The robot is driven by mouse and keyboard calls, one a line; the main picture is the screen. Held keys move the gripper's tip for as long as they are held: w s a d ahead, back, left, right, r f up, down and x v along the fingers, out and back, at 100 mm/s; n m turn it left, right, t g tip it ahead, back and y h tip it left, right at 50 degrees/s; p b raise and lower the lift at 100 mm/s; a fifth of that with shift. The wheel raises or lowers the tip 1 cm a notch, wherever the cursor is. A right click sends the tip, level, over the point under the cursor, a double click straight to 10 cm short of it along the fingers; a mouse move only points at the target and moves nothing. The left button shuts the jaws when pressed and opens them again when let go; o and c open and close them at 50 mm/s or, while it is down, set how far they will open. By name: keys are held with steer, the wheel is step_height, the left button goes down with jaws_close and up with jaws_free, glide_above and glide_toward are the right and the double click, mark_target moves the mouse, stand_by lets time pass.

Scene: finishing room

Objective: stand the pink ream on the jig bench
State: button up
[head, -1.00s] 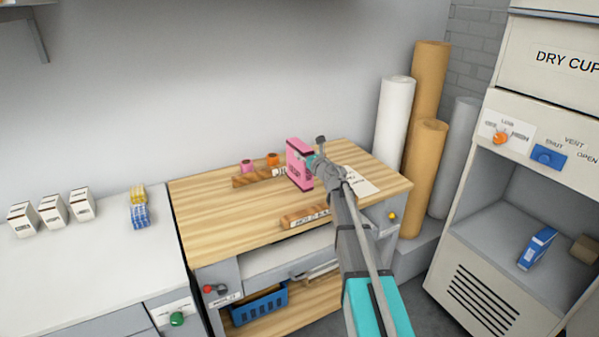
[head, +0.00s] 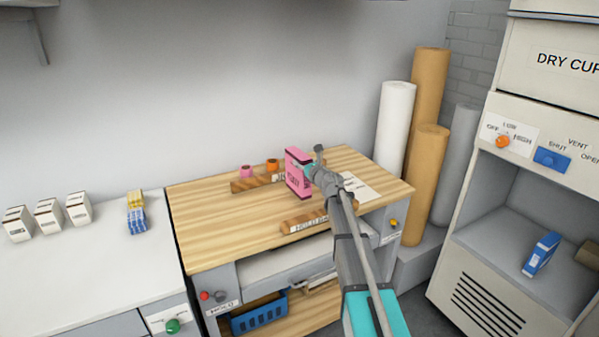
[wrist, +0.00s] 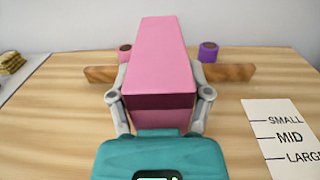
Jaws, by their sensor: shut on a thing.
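The pink ream (head: 297,172) is upright at the jig bench (head: 220,222), over the wooden top. It also fills the middle of the wrist view (wrist: 160,62). My gripper (head: 308,172) is shut on it, with one finger on each side in the wrist view (wrist: 160,98). I cannot tell whether the ream's base touches the bench top, because my gripper hides its lower part in the wrist view. A wooden strip (wrist: 238,72) lies behind the ream.
Pink and orange rolls (head: 273,165) sit by the back strip. A labelled block (head: 303,223) lies at the front edge. A size sheet (head: 358,186) lies to the right. Tall paper rolls (head: 394,130) stand beside the bench.

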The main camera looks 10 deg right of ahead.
steer(key=f+b, duration=0.3)
steer(key=shift+w+f, duration=0.25)
steer(key=shift+f, duration=0.1)
steer(key=o, duration=1.4)
steer(key=shift+c, duration=0.2)
steer(key=v, duration=1.2)
steer(key=shift+b, duration=0.3)
